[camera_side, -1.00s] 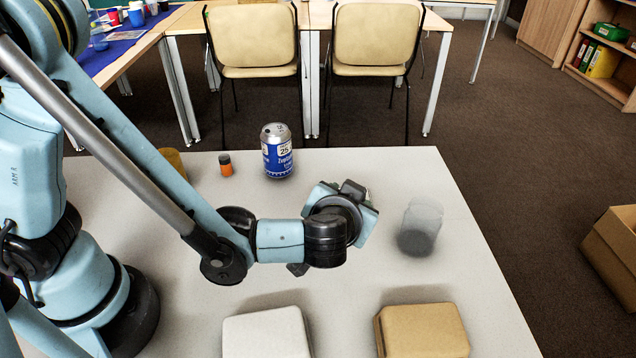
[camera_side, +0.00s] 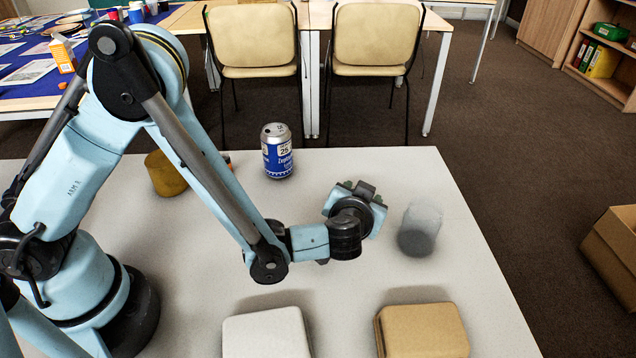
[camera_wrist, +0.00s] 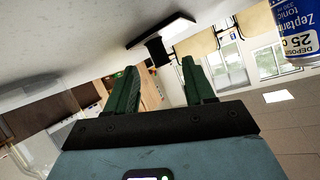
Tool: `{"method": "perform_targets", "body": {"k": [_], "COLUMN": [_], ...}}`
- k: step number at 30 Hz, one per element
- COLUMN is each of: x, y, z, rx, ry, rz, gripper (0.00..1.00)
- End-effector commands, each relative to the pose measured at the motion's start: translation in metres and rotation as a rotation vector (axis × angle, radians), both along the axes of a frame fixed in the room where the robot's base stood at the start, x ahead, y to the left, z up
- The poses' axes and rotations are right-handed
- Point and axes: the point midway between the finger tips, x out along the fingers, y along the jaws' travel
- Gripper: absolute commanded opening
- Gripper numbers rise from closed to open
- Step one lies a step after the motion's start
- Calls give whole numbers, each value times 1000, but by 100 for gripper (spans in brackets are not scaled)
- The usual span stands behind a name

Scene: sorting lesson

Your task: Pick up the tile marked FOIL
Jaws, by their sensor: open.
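No tile with the word FOIL can be read in either view. A white rounded block (camera_side: 266,333) and a tan rounded block (camera_side: 422,330) lie at the front of the table, with no lettering visible on them. My gripper (camera_side: 355,192) is held above the middle of the table, behind the two blocks and left of the clear cup. In the wrist view its two green fingers (camera_wrist: 162,78) are apart with nothing between them.
A blue tonic can (camera_side: 277,152) stands at the table's back. A clear grey cup (camera_side: 419,230) is close right of my gripper. A yellow-brown cylinder (camera_side: 165,174) stands back left. The right front is clear.

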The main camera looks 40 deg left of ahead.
Motion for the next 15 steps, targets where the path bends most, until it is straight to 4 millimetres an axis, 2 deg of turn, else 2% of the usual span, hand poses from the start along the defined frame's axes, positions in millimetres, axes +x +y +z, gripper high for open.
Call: {"method": "perform_targets", "body": {"k": [6, 15], "x": [21, 24], "y": [12, 13], "z": [-12, -13], "rx": [1, 0], "ry": [0, 0], "rz": [2, 0], "gripper": [53, 52]}}
